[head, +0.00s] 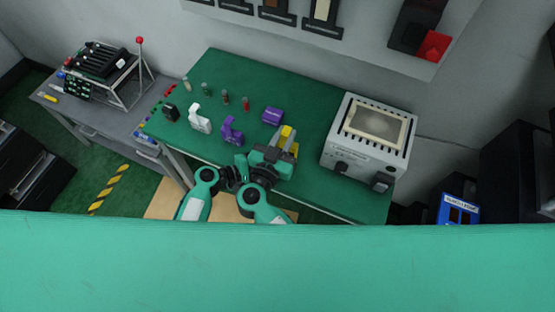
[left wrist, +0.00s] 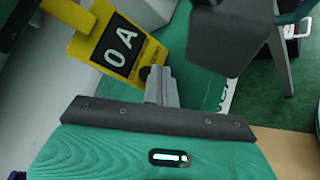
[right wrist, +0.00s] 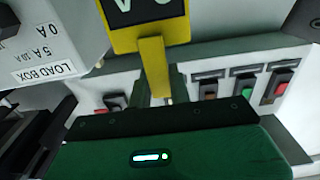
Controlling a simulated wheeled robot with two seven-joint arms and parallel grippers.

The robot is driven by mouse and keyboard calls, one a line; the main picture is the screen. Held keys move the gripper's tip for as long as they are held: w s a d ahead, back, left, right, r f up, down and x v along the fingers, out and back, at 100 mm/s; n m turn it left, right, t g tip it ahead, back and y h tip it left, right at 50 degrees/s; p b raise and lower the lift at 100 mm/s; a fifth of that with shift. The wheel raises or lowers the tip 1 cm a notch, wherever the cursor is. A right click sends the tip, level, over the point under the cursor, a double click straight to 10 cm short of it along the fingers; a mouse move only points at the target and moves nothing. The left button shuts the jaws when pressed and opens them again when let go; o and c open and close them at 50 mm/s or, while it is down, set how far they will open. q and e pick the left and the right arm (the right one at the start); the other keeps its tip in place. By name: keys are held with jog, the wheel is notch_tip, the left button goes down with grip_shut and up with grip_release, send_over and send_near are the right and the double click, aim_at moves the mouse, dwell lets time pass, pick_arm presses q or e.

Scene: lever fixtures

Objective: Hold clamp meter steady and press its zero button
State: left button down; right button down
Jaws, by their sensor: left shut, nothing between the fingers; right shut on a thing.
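The clamp meter (head: 287,139), yellow with grey parts, is above the green bench, left of the white box. In the left wrist view the meter (left wrist: 118,45) is tilted and its dark display reads "0 A". My right gripper (head: 270,158) is shut on the meter; in the right wrist view its fingers (right wrist: 158,88) are around a narrow yellow part. My left gripper (head: 241,168) is shut and empty just left of the right one. Its fingertips (left wrist: 158,80) are close to a small dark round spot at the meter's lower edge; I cannot tell whether they touch.
The white load box (head: 370,138) stands at the bench's right end. Purple, white and dark fixtures (head: 232,131) and several small bottle-like items stand on the left part of the green bench (head: 315,95). A side table with a rack (head: 105,65) stands further left.

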pick_arm(q)
jog(key=shift+w+d+r, duration=0.2)
jog(key=shift+w+r, duration=0.1)
pick_arm(e)
jog(key=shift+w, duration=0.15)
pick_arm(q)
jog(key=shift+s+a+f, duration=0.2)
jog(key=shift+s+f, duration=0.05)
jog(key=shift+s, duration=0.25)
pick_arm(e)
jog(key=shift+w+d+f, duration=0.3)
jog(key=shift+w, duration=0.1)
pick_arm(q)
jog(key=shift+s+a+f, duration=0.1)
jog(key=shift+s, duration=0.25)
pick_arm(e)
jog(key=shift+w+d, duration=0.15)
pick_arm(q)
jog(key=s, duration=0.1)
jog(key=s+a, duration=0.1)
jog(key=shift+s+a, duration=0.15)
jog(key=shift+s, duration=0.15)
pick_arm(e)
jog(key=shift+s+a, duration=0.2)
jog(key=shift+s, duration=0.1)
jog(key=shift+w, duration=0.1)
pick_arm(q)
jog(key=shift+s+a, duration=0.1)
